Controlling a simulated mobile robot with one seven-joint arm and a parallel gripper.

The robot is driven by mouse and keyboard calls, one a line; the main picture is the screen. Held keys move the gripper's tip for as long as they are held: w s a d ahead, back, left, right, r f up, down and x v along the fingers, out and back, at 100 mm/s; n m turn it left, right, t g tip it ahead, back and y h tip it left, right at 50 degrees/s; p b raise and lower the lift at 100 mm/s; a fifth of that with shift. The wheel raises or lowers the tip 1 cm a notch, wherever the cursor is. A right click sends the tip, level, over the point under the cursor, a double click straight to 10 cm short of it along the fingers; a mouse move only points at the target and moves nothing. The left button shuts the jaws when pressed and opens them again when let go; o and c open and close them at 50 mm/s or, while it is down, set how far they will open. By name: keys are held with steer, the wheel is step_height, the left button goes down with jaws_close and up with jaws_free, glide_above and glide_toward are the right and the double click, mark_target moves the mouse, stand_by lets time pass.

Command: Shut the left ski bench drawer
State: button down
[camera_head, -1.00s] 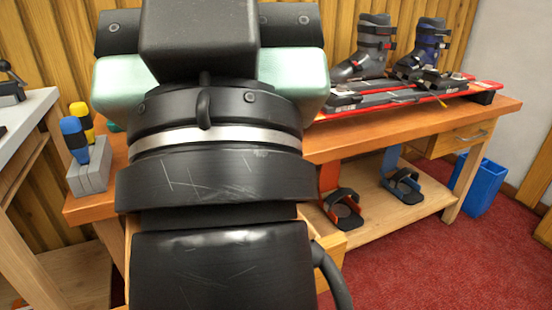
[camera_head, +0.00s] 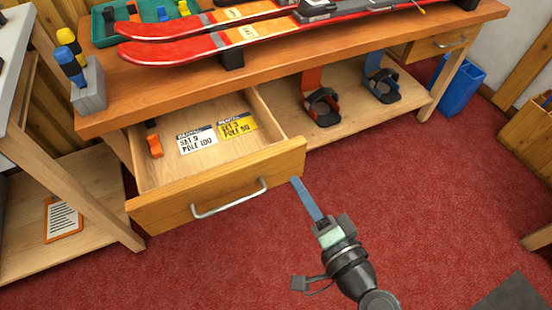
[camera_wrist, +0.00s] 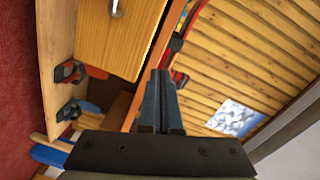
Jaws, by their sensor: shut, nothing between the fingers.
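The left ski bench drawer (camera_head: 172,208) stands pulled out from under the bench top, its wooden front facing the room. Its metal handle (camera_head: 230,198) is on that front. Inside lie a white card (camera_head: 197,140), a yellow card (camera_head: 237,125) and an orange item (camera_head: 154,145). My gripper (camera_head: 296,181) is shut and empty, with its blue fingers by the right end of the drawer front. I cannot tell whether they touch it. In the wrist view the fingers (camera_wrist: 160,75) point along beside the drawer front (camera_wrist: 125,40), whose handle (camera_wrist: 117,8) shows at the top edge.
Red skis (camera_head: 190,48) lie on the bench top (camera_head: 290,62). Snowboard bindings (camera_head: 322,106) stand on the lower shelf. A blue bin (camera_head: 458,85) is at the right. A side table leg (camera_head: 95,205) stands left of the drawer.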

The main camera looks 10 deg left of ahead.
mark_target(266, 160)
steer(key=s+d+f+m, duration=0.1)
steer(key=s+f+m, duration=0.3)
steer(key=s, duration=0.2)
steer(key=shift+t, duration=0.4)
steer(key=b+x, duration=0.1)
steer(key=x, duration=1.3)
steer(key=shift+d+r, duration=0.1)
steer(key=shift+r, duration=0.05)
steer(key=b+x, duration=0.7)
steer(key=x, duration=1.1)
steer(key=shift+a+r+b, duration=0.15)
steer(key=shift+a+b, duration=0.1)
steer(key=shift+b, duration=0.1)
steer(key=shift+s, duration=0.1)
